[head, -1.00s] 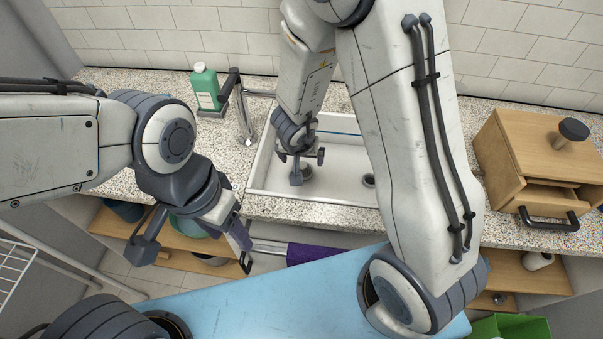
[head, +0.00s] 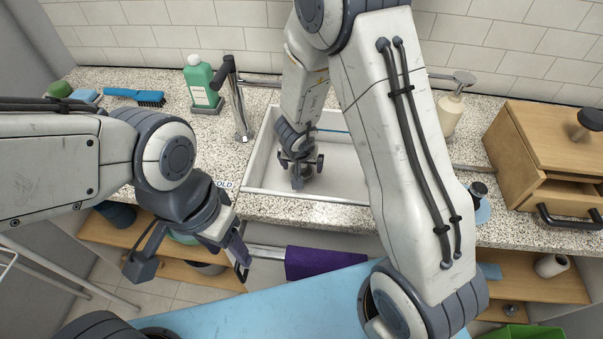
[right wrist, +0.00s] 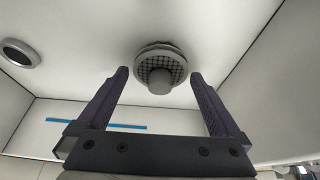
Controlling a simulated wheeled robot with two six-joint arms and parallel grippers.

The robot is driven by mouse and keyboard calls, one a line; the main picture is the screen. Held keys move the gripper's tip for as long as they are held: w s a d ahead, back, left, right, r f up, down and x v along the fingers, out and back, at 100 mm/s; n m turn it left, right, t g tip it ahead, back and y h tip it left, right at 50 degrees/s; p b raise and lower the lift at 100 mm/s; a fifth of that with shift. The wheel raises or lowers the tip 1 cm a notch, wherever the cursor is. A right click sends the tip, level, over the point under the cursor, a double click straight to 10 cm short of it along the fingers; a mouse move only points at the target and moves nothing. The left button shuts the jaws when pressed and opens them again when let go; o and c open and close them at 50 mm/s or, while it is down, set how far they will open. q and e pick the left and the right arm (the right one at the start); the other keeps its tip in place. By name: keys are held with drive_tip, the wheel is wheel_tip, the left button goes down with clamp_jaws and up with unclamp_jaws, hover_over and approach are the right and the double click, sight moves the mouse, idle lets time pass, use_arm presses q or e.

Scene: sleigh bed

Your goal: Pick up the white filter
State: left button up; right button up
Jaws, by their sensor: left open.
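The filter (right wrist: 160,62) is a round grey-white strainer with a dark mesh and a central knob, sitting on the sink floor in the right wrist view. My right gripper (right wrist: 160,76) is open, with its two purple-padded fingers on either side of the knob's line and no visible contact. In the head view my right gripper (head: 300,172) points down into the white sink (head: 258,170) and mostly hides the filter. My left gripper (head: 190,262) is open and empty in front of the counter, left of a purple cloth.
A second round drain (right wrist: 18,53) lies in the sink. A green bottle (head: 203,82) and the tap (head: 238,105) stand left of the sink. A blue brush (head: 135,97) lies at the far left. A soap dispenser (head: 450,112) and wooden box (head: 540,150) are at the right.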

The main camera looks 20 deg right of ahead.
drive_tip(key=c, duration=1.3)
drive_tip(key=shift+r, duration=0.15)
